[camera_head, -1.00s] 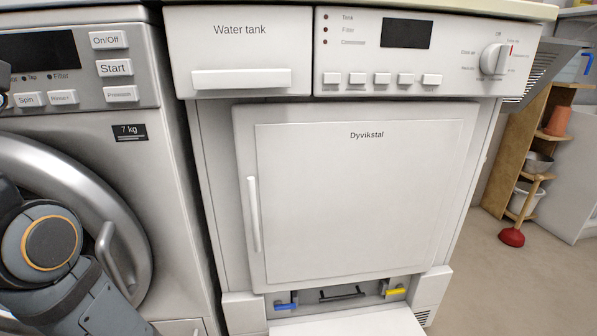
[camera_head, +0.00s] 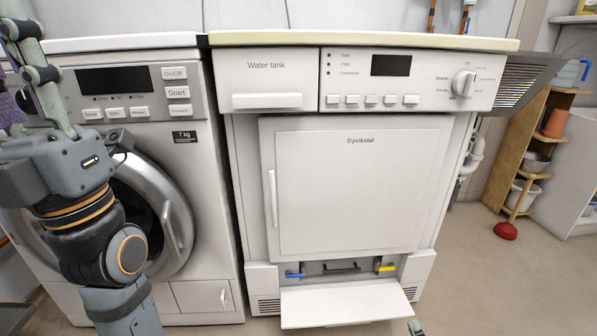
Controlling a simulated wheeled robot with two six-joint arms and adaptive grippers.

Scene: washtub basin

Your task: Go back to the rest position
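My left gripper (camera_head: 42,85) is at the far left, pointing up in front of the washing machine (camera_head: 222,215). Its fingers run towards the top left corner, and their tips are not clearly shown, so I cannot tell if it is open or shut. I see nothing held in it. Only a small tip of what looks like my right gripper (camera_head: 416,327) shows at the bottom edge, right of the lowered flap. The rest of it is out of view.
The Dyvikstal dryer (camera_head: 350,195) stands in the middle with its door shut. Its lower flap (camera_head: 345,303) is folded down, below a blue lever (camera_head: 294,275) and a yellow lever (camera_head: 386,268). A wooden shelf (camera_head: 510,150) and red plunger (camera_head: 505,231) stand right.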

